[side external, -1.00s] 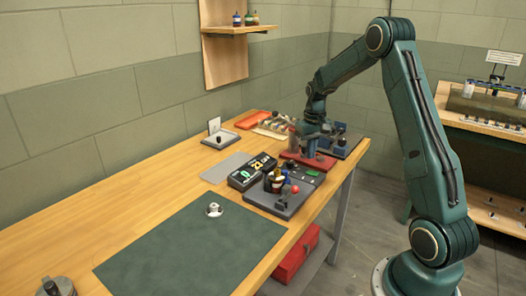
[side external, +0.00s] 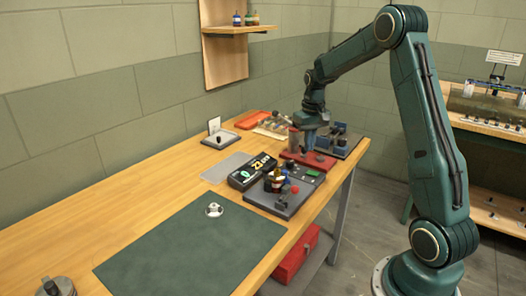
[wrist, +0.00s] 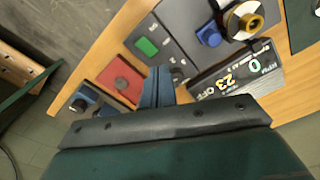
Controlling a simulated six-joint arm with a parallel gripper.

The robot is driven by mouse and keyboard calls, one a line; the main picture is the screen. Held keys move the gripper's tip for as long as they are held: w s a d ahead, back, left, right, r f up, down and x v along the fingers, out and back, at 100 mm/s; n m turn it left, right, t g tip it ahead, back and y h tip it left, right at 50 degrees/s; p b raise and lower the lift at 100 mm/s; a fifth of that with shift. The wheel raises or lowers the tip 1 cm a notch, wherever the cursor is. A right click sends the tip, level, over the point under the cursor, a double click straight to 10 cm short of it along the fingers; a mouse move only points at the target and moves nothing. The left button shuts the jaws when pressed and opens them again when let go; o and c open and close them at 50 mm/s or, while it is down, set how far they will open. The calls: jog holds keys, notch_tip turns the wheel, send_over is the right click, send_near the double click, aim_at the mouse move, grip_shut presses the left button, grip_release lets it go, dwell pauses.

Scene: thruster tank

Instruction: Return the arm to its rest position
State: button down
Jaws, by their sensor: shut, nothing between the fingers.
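My gripper (side external: 309,146) hangs pointing down over the far end of the wooden bench (side external: 125,185), above the red plate (side external: 318,161). Its fingers (wrist: 158,84) show in the wrist view, together and with nothing between them. My arm arches up and over from its base at the lower right.
A black display (wrist: 236,70) reads 23 OFF and 0. Near it are a panel with a green button (wrist: 147,46) and a grey plate carrying bottles (side external: 273,203). A dark plate with blue fittings (side external: 349,146) stands behind the gripper. The green mat (side external: 180,250) is mostly clear.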

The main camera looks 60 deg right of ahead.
jog(key=s+a+r+n+t, duration=0.1)
jog(key=s+a+r, duration=0.2)
jog(key=a+r, duration=0.4)
jog(key=s+a+r+n+t, duration=0.1)
jog(key=s+a+r+n, duration=0.15)
jog(key=a+r, duration=0.45)
jog(key=s+a+f+n+t, duration=0.1)
jog(key=s+a+n+t, duration=0.1)
jog(key=s+a, duration=1.1)
jog(key=shift+s+t, duration=0.6)
jog(key=shift+s, duration=0.75)
jog(key=shift+a, duration=0.1)
